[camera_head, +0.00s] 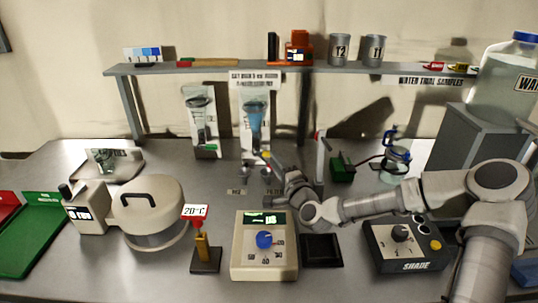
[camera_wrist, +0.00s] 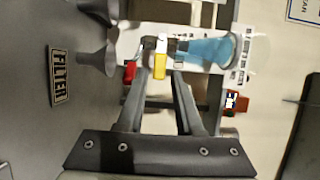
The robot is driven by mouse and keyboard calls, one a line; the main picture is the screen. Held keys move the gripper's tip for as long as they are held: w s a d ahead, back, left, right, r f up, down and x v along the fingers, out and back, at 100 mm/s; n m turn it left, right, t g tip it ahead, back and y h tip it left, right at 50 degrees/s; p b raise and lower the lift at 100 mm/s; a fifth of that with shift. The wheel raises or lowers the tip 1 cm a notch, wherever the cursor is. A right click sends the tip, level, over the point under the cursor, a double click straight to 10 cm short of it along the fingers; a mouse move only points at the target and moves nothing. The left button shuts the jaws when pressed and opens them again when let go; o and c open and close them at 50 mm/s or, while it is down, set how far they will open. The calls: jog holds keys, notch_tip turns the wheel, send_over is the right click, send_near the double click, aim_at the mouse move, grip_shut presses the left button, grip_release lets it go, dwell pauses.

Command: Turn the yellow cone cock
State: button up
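The yellow cone cock (camera_wrist: 160,64) sits below the blue-filled glass vessel (camera_wrist: 205,50), which lies sideways in the wrist view. In the head view the vessel (camera_head: 256,120) stands upright at the back of the bench, with the small yellow cock (camera_head: 267,154) at its lower end. My gripper (camera_wrist: 161,74) is open, its two fingertips on either side of the cock's near end, with a visible gap on each side. In the head view my gripper (camera_head: 272,160) reaches in from the right; its fingertips are too small to make out well.
A red part (camera_wrist: 130,72) lies left of the fingertips in the wrist view. A grey funnel-shaped piece (camera_wrist: 97,58) stands further left. In the head view, a control box with a blue knob (camera_head: 264,239) is in front of the arm, and a shelf (camera_head: 215,69) runs behind.

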aim_at(264, 154)
jog(key=shift+x, duration=2.5)
grip_shut()
